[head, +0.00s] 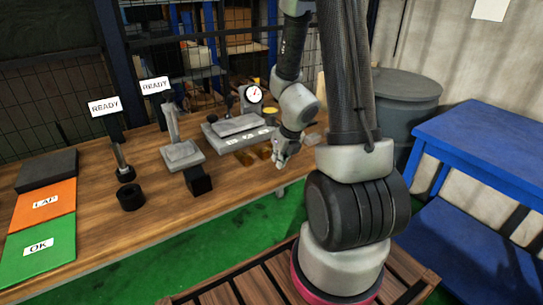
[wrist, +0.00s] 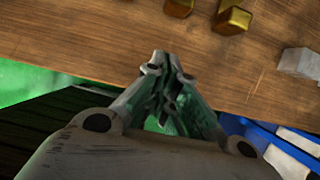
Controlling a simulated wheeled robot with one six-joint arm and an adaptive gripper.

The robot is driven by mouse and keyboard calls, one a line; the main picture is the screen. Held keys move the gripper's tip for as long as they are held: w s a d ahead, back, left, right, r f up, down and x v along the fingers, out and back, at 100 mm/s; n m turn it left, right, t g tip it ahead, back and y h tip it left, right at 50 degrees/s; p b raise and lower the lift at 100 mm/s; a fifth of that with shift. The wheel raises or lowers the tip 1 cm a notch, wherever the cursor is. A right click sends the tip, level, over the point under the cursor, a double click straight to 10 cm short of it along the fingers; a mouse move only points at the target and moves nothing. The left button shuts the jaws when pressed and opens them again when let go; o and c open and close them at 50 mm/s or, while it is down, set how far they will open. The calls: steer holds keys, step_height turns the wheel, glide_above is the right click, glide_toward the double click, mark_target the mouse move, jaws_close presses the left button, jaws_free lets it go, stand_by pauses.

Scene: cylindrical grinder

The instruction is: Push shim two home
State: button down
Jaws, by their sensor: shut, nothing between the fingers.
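The brass-coloured pieces at the front of the grey fixture (head: 235,130) appear to be the shims. One brass piece (head: 245,158) shows at its front left, and another (head: 264,152) lies farther right, partly beside my arm. In the wrist view two brass blocks show at the top edge, one (wrist: 178,7) cut off and one (wrist: 233,20) to its right. I cannot tell which is shim two. My gripper (wrist: 168,68) is shut and empty at the bench's front edge, apart from the blocks. It also shows in the head view (head: 279,164).
A pale grey block (wrist: 300,63) sits on the bench to the right. A dial gauge (head: 254,94) stands behind the fixture. A black block (head: 198,181) and black ring (head: 130,197) stand left. A blue table (head: 480,135) is at right.

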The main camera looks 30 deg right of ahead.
steer(key=shift+x, duration=0.75)
steer(key=shift+w+a+r, duration=0.1)
steer(key=shift+w, duration=1.9)
